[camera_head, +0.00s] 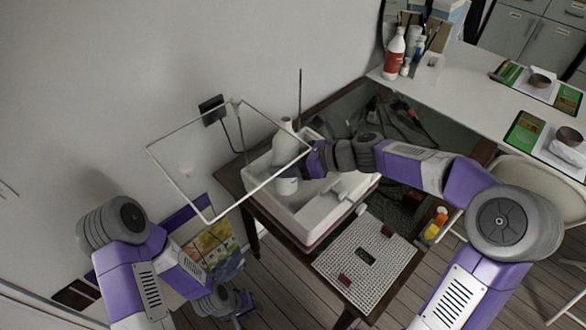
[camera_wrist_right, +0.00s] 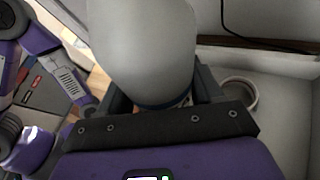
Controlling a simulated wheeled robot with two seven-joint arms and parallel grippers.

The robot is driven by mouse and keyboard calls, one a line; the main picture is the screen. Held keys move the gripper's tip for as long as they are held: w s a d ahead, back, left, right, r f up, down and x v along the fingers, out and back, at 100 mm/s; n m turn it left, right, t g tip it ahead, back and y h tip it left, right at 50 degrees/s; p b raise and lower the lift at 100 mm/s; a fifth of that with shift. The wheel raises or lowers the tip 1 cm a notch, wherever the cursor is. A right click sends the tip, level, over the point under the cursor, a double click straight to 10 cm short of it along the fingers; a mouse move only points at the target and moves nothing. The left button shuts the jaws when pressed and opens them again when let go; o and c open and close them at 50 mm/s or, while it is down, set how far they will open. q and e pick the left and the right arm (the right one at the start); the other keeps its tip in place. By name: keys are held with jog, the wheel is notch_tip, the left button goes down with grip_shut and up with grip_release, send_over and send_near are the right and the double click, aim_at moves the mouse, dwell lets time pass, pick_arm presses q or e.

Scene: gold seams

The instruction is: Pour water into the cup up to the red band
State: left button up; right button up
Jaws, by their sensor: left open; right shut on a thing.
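A white-grey bottle (camera_head: 284,148) with a narrow neck stands out at the sink, roughly upright. My right gripper (camera_head: 304,162) is shut on its side. In the right wrist view the pale bottle (camera_wrist_right: 142,50) fills the space between the jaws, with a dark blue band low on it. A small round cup (camera_wrist_right: 240,93) with a pale rim stands apart from the bottle, to its right in that view. I cannot make out a red band or the water level. The cup is not clear in the head view. My left gripper (camera_head: 238,304) is low and open, away from the bottle.
The white sink basin (camera_head: 325,222) sits in a dark table. A clear framed panel (camera_head: 180,160) is in front of the wall. A white perforated mat (camera_head: 340,258) lies nearer me. A white counter (camera_head: 470,95) at right holds bottles and trays.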

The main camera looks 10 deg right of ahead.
jog(key=shift+w+f+n+b, duration=0.2)
jog(key=shift+f+b, duration=0.4)
jog(key=shift+b, duration=0.25)
jog(key=shift+w+f+n+b, duration=0.1)
jog(key=shift+f+n+b, duration=0.1)
jog(key=shift+f+b, duration=0.5)
jog(key=shift+w+f+n+t+b, duration=0.15)
jog(key=shift+f+n+t+b, duration=0.25)
jog(key=shift+f+b, duration=0.45)
